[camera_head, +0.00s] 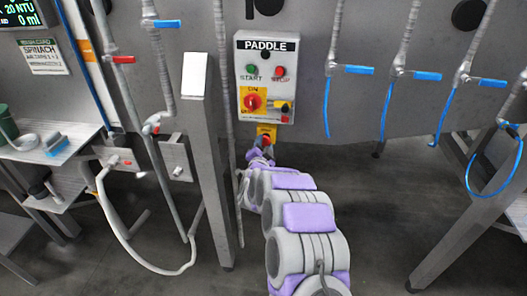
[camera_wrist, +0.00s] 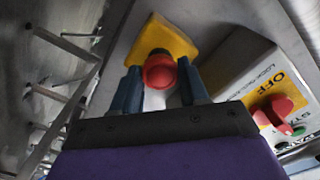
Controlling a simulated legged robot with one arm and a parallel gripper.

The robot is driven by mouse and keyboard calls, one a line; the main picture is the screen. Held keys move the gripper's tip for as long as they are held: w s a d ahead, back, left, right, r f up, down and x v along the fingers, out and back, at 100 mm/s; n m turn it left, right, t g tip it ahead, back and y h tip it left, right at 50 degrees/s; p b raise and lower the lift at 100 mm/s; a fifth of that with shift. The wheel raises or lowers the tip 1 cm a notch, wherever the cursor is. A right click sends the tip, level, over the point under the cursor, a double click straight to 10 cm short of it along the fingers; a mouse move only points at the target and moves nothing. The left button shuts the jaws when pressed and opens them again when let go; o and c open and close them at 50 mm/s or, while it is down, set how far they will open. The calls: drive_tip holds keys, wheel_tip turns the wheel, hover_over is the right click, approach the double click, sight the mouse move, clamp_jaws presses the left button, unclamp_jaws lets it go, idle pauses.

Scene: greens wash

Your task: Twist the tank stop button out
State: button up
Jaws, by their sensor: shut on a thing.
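The tank stop button is a red mushroom head (camera_wrist: 160,74) on a yellow plate (camera_wrist: 170,36), seen in the wrist view. In the head view its yellow housing (camera_head: 267,131) sits just below the PADDLE panel, and my gripper mostly hides the button. My gripper (camera_wrist: 158,78) reaches it from below, with one dark blue finger on each side of the red head. The fingers are shut on the button. In the head view my gripper (camera_head: 262,146) is small, at the far end of my purple and grey arm.
The PADDLE panel (camera_head: 265,80) is close above, with green START and red STOP buttons and a red rotary switch (camera_head: 253,102); the switch also shows in the wrist view (camera_wrist: 272,113). A grey post (camera_head: 208,170) stands to the left. Hoses and blue-handled valves (camera_head: 352,69) hang to the right.

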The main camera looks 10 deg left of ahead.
drive_tip(key=shift+m+b, duration=0.5)
drive_tip(key=o, duration=1)
drive_tip(key=shift+o, duration=0.2)
drive_tip(key=shift+s, duration=0.1)
drive_tip(key=s+p, duration=0.2)
drive_tip(key=s, duration=1.5)
drive_tip(key=shift+a+p, duration=0.3)
drive_tip(key=shift+a, duration=0.05)
drive_tip(key=shift+f, duration=0.1)
